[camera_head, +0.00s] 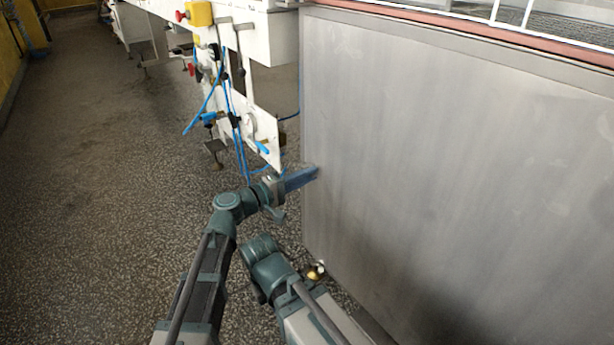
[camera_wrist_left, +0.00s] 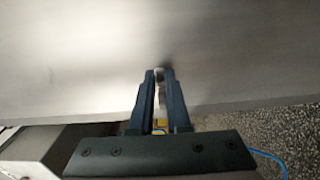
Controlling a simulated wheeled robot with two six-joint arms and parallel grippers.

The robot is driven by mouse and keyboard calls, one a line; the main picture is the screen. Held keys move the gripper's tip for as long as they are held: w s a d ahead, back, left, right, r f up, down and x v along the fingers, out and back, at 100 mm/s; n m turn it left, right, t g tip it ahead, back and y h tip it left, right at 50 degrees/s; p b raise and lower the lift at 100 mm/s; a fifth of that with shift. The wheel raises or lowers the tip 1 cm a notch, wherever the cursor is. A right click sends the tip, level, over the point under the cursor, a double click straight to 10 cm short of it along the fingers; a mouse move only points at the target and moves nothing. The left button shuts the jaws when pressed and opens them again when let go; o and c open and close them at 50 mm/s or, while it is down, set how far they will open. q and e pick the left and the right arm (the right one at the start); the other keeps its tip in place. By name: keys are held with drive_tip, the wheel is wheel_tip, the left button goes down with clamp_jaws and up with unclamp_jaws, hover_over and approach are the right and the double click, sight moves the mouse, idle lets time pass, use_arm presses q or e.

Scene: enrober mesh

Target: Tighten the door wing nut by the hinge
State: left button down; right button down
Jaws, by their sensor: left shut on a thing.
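The door is a large grey steel panel (camera_head: 450,170) that fills the right of the head view; its bare surface (camera_wrist_left: 80,60) also fills the top of the left wrist view. My left gripper (camera_head: 314,171) is at the panel's left edge, tips against or very near its face. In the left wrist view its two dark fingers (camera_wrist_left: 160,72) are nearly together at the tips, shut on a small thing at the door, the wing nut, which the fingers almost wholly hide. I cannot make out the hinge. My right arm shows in the head view, but its gripper does not.
A white machine frame (camera_head: 270,140) with blue hoses, valves and a yellow switch box (camera_head: 199,14) stands left of the door. A small brass-coloured fitting (camera_head: 315,271) is low by the door's left edge. The speckled floor (camera_head: 100,180) at left is clear.

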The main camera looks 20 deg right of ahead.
use_arm(q)
drive_tip(key=shift+s+f, duration=0.1)
drive_tip(key=c, duration=0.9)
unclamp_jaws()
drive_tip(key=v, duration=1.3)
drive_tip(key=shift+a, duration=0.4)
